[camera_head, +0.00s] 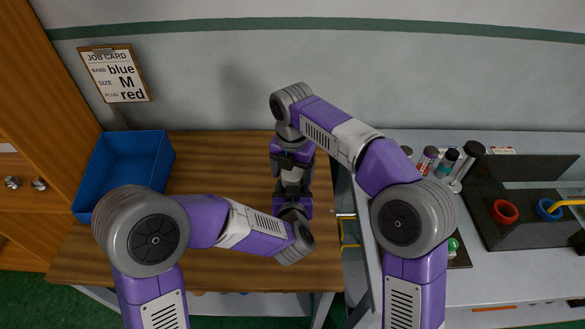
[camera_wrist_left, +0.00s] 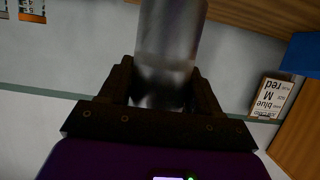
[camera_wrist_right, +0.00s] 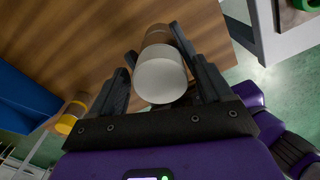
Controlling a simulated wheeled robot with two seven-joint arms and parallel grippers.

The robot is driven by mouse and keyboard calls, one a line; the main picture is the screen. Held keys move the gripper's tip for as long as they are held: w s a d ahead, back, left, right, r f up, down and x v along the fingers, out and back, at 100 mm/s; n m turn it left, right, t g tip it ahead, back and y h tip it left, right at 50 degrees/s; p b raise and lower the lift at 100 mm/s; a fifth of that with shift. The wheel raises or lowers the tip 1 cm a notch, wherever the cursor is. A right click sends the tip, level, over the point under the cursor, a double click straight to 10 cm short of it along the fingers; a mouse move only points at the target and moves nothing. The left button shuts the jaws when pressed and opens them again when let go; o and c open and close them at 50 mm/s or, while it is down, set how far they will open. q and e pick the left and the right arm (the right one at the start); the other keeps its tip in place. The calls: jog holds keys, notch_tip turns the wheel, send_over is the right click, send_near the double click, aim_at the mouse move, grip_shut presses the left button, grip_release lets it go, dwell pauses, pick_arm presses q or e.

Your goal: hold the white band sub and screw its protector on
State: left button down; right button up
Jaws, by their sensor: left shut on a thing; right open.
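My left gripper (camera_head: 293,194) is shut on a grey metal cylinder, which shows large and blurred between its fingers in the left wrist view (camera_wrist_left: 168,45). In the head view a short pale piece of the sub (camera_head: 291,175) shows between my two grippers. My right gripper (camera_head: 291,160) is above the left one, open, with its fingers on either side of a cylinder. In the right wrist view this cylinder has a pale, flat round end (camera_wrist_right: 160,80) and a brownish part beyond it. I cannot tell sub from protector here, and the join and band are hidden.
A blue bin (camera_head: 125,165) stands on the wooden table's left, below a job card (camera_head: 115,75) reading blue, M, red. On the grey bench to the right are several capped tubes (camera_head: 446,162) and a dark stand with a red ring (camera_head: 505,211) and a blue ring (camera_head: 549,209).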

jog(key=c, duration=1.1)
jog(key=shift+o, duration=0.2)
jog(key=shift+m, duration=1.7)
jog(key=o, duration=1.2)
jog(key=shift+c, duration=0.2)
jog(key=shift+r, duration=2.3)
